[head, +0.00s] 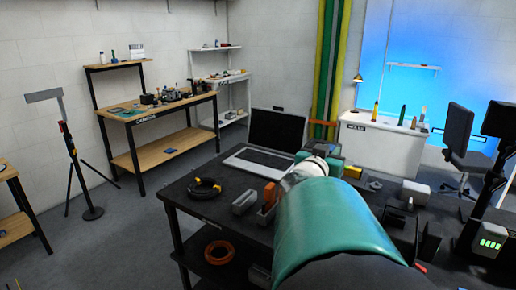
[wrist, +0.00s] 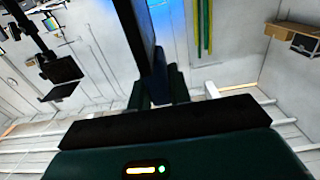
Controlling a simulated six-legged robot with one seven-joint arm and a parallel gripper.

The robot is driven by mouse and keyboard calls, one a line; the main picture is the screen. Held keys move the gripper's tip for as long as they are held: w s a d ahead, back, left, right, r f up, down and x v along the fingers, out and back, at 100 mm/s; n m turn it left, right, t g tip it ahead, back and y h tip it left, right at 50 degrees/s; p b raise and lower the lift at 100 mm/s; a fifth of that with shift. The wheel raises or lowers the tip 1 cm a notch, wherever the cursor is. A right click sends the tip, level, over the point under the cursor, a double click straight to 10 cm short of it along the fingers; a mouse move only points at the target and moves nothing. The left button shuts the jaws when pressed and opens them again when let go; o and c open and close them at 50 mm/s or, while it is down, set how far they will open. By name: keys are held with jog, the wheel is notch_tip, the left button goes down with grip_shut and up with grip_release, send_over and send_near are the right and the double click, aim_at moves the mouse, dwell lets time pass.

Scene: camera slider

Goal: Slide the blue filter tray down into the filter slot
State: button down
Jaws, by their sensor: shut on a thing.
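My gripper (wrist: 158,92) shows in the wrist view with its two dark green fingers shut on a dark blue piece, which I take to be the blue filter tray (wrist: 160,66). A long, dark flat panel (wrist: 134,38) runs up the picture beside the piece; I cannot tell whether it is part of the tray. In the head view my green arm reaches over the dark workbench (head: 208,206) and hides the gripper and tray. I cannot make out the filter slot in either view.
A white box (head: 415,191) and dark upright parts (head: 430,243) stand to the right. A monitor arm (head: 487,185) rises at the far right.

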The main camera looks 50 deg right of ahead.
jog(key=shift+s+a+r, duration=0.1)
jog(key=shift+a+r, duration=0.1)
jog(key=shift+a, duration=0.15)
jog(key=shift+d+f, duration=0.15)
jog(key=shift+d, duration=0.1)
jog(key=shift+a, duration=0.2)
jog(key=shift+f, duration=2.85)
jog(key=shift+f, duration=1.7)
jog(key=c, duration=1.2)
grip_release()
jog(key=shift+a, duration=0.15)
